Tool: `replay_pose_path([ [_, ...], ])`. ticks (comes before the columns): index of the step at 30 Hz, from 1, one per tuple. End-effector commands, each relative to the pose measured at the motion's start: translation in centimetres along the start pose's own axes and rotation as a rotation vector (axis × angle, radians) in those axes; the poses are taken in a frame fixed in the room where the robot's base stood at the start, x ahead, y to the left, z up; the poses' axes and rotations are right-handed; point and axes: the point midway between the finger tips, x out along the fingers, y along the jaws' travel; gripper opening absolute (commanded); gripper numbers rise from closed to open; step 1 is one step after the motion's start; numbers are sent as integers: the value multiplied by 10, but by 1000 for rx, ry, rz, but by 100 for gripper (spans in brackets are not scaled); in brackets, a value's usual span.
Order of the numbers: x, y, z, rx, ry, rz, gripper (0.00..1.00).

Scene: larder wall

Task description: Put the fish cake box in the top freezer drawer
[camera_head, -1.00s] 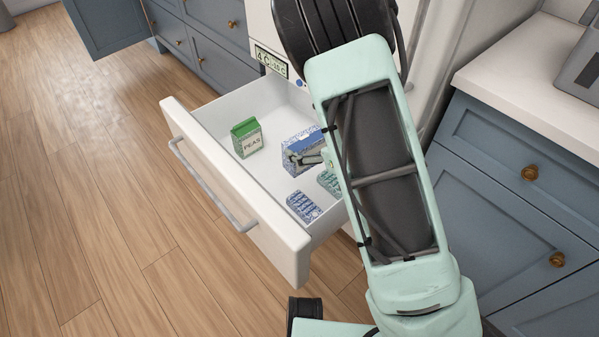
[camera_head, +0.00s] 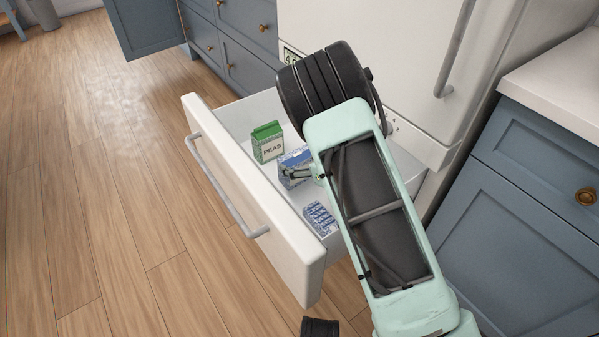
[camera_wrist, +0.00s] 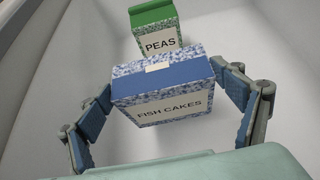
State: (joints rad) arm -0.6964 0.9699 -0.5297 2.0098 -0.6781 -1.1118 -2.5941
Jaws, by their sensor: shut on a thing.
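The fish cake box (camera_head: 295,165) is blue and white with a speckled pattern. It is inside the open white freezer drawer (camera_head: 262,205), close to the peas box. In the wrist view the fish cake box (camera_wrist: 165,98) is upright with its label facing me. My gripper (camera_head: 304,174) has its fingers on both sides of the box; in the wrist view the gripper (camera_wrist: 166,92) is shut on it. I cannot tell whether the box's base touches the drawer floor. My arm hides part of the drawer's right side.
A green-topped peas box (camera_head: 268,143) stands beyond the fish cake box, also in the wrist view (camera_wrist: 157,28). Blue cabinets (camera_head: 530,200) stand to the right; wooden floor is clear at left.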

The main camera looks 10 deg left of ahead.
Motion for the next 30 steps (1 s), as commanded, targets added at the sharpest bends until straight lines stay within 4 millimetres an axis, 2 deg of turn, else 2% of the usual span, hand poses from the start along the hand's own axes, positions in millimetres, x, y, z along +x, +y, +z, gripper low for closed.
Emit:
replay_pose_path([
  [1, 8, 0, -3, -1, -4, 1, 49],
  [10, 30, -1, -12, -1, -3, 1, 49],
  [15, 43, -2, -34, 0, -3, 0, 49],
  [27, 45, -2, -38, -1, -4, 0, 49],
  [28, 45, -2, -39, 0, -2, 0, 89],
  [30, 45, -2, -39, 0, -2, 0, 96],
])
